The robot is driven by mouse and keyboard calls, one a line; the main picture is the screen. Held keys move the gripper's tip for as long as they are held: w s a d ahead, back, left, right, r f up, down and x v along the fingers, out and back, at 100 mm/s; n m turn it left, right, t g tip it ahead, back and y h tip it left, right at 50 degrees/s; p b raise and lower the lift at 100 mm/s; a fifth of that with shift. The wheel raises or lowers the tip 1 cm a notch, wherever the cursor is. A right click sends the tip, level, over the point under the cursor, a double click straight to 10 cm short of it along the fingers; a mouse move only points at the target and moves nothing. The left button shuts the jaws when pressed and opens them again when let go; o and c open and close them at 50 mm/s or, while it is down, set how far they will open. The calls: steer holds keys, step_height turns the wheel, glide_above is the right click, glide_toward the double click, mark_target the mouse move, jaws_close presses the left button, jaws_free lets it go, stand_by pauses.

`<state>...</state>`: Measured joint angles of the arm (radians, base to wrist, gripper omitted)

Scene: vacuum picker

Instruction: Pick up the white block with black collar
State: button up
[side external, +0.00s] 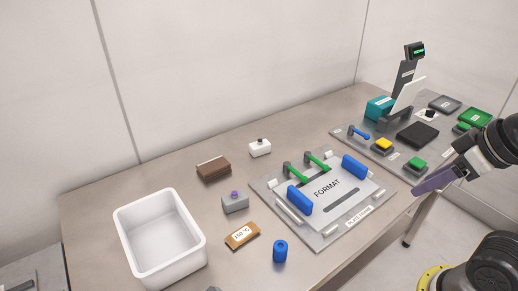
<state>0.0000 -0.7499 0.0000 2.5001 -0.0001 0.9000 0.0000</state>
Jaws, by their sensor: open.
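The white block with black collar (260,149) stands on the steel table behind the format plate, left of the picture's middle. Its small black collar sits on top and it appears upright. My gripper (432,182) is at the right, over the table's front right edge, far from the white block. It is seen edge-on, with a dark purplish part pointing left; it is open, and nothing shows held in it.
A brown block (214,171) and a grey block with a purple knob (235,203) stand left of the white block. The format plate (375,206) with blue blocks and green clamps lies between it and my gripper. A white bin (125,227) is at left, a blue cylinder (280,253) in front.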

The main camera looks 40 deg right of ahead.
steer(key=shift+o, duration=0.2)
stand_by(0.3)
steer(key=o, duration=0.8)
steer(key=shift+c, duration=0.2)
